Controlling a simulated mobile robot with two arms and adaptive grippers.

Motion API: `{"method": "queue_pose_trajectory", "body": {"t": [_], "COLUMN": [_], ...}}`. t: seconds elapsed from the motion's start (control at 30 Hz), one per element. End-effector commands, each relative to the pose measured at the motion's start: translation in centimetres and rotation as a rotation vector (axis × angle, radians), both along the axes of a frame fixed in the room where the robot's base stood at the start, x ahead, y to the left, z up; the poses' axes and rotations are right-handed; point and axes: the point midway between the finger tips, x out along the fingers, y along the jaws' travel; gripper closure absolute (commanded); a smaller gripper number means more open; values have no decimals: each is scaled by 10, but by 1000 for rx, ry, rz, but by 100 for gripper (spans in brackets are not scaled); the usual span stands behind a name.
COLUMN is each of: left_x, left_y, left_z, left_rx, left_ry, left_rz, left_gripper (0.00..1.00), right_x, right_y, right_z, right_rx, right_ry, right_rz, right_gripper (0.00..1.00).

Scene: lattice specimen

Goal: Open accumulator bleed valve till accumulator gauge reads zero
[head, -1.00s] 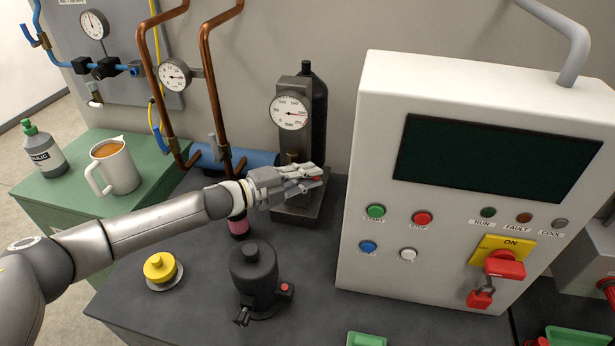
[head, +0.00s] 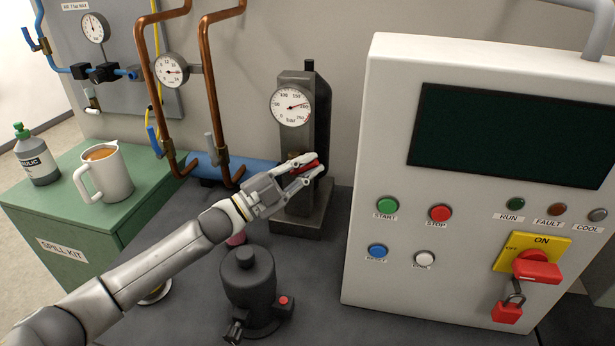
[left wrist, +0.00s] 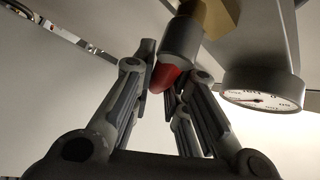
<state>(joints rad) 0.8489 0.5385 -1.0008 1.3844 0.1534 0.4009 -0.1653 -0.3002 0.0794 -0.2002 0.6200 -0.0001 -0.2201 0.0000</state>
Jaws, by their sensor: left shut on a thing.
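The accumulator (head: 317,135) is a dark upright cylinder behind a grey block on a square base. Its round white gauge (head: 291,105) faces me, with the needle pointing right and slightly up, well away from zero. The gauge also shows in the left wrist view (left wrist: 262,90). The red bleed valve knob (head: 304,165) sits below the gauge. My left gripper (head: 306,170) is shut on this knob, its fingers on either side. In the left wrist view the red knob (left wrist: 165,76) shows between the fingers, partly hidden by them. My right gripper is not in view.
A white control cabinet (head: 390,130) with buttons and a red switch stands close on the right. A black pump-like body (head: 248,290) stands in front, near my arm. Copper pipes (head: 212,90) rise at the left. A mug (head: 107,175) and bottle (head: 37,158) stand on a green cabinet.

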Motion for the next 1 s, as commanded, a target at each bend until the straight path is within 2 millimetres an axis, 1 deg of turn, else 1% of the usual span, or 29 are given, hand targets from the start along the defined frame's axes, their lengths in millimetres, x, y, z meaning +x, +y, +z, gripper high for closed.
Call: {"method": "queue_pose_trajectory", "body": {"t": [0.03, 0.5, 0.53, 0.6, 0.7, 1.0], "left_x": [0, 0, 0, 0, 0, 0], "left_y": [0, 0, 0, 0, 0, 1], "left_z": [-4, -1, -1, -1, -1, 0], "left_rx": [-8, -23, -22, -23, -22, -23], "left_ry": [7, 11, 10, 10, 9, 7], "left_rz": [0, 0, 1, 0, 0, 1], "left_gripper": [100, 100, 83, 74, 64, 64], "right_x": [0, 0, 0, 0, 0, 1], "right_y": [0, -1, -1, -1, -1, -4], "right_z": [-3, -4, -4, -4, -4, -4], "right_rx": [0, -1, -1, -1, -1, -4], "right_ry": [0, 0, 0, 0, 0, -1], "right_rz": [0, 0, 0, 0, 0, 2], "right_gripper": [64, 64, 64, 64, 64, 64]}}
